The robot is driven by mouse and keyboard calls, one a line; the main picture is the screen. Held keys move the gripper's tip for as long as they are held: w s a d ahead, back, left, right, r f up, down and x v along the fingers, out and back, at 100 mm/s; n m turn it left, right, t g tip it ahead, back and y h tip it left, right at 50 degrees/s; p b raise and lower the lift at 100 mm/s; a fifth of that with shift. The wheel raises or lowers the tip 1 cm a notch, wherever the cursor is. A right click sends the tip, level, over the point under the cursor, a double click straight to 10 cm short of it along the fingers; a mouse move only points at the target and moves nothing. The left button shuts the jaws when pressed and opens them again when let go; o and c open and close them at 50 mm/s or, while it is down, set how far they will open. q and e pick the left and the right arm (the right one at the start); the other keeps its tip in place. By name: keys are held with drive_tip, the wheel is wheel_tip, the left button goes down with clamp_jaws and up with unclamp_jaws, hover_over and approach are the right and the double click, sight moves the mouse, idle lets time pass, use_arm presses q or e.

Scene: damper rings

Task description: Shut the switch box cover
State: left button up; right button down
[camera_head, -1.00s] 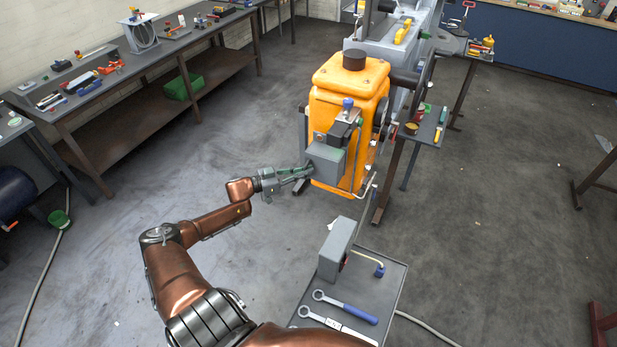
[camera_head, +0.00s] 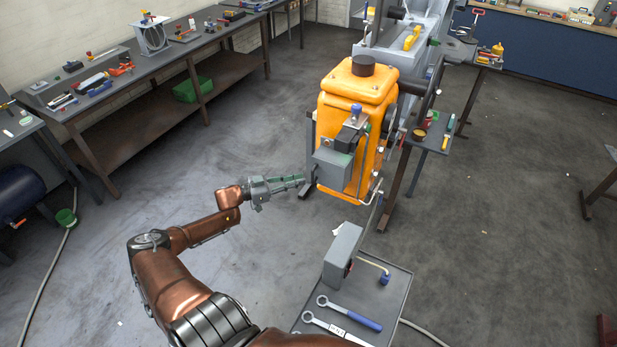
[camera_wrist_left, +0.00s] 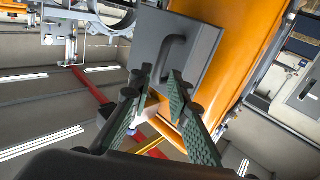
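The grey switch box (camera_head: 333,170) sits on the near left side of the orange machine housing (camera_head: 368,88). In the left wrist view, its flat grey cover (camera_wrist_left: 205,52) fills the upper middle, with a dark bar handle (camera_wrist_left: 168,55) on it. I cannot tell whether the cover is fully shut. My left gripper (camera_head: 303,181) is just left of the box, apparently apart from it. My right gripper is not in view.
A grey trolley (camera_head: 389,300) at the bottom holds wrenches and a grey box (camera_head: 343,252). A small side shelf (camera_head: 432,136) with tins stands right of the housing. A long workbench (camera_head: 130,80) runs along the left wall. The floor left of the housing is clear.

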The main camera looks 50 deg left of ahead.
use_arm(q)
drive_tip(key=v, duration=0.6)
idle(0.4)
drive_tip(key=s+a+f+n+g+y+b, duration=0.1)
drive_tip(key=s+a+f+n+y, duration=0.15)
drive_tip(key=f, duration=0.85)
drive_tip(key=s+a+f+n+g+y, duration=0.1)
drive_tip(key=s+a+f+y, duration=0.2)
drive_tip(key=f, duration=0.8)
drive_tip(key=s+d+f+g+y, duration=0.1)
drive_tip(key=s+d+f, duration=0.15)
drive_tip(key=f, duration=0.45)
drive_tip(key=s+d+f+n+g+y+b, duration=0.1)
drive_tip(key=s+f+g, duration=0.1)
drive_tip(key=s+f, duration=0.35)
drive_tip(key=s+d+f+g+y, duration=0.1)
drive_tip(key=s+d+f+y, duration=0.1)
drive_tip(key=f, duration=0.7)
drive_tip(key=s+d+f+g+h+b, duration=0.1)
drive_tip(key=s+d+f+g, duration=0.3)
drive_tip(key=s+d+f, duration=0.9)
drive_tip(key=s+d+f+m+g+h+b, duration=0.1)
drive_tip(key=s+d+f+g, duration=0.4)
drive_tip(key=s+d+f, duration=0.7)
drive_tip(key=s+d, duration=0.2)
drive_tip(key=d, duration=0.4)
drive_tip(key=shift+d+f, duration=0.2)
drive_tip(key=shift+f, duration=0.2)
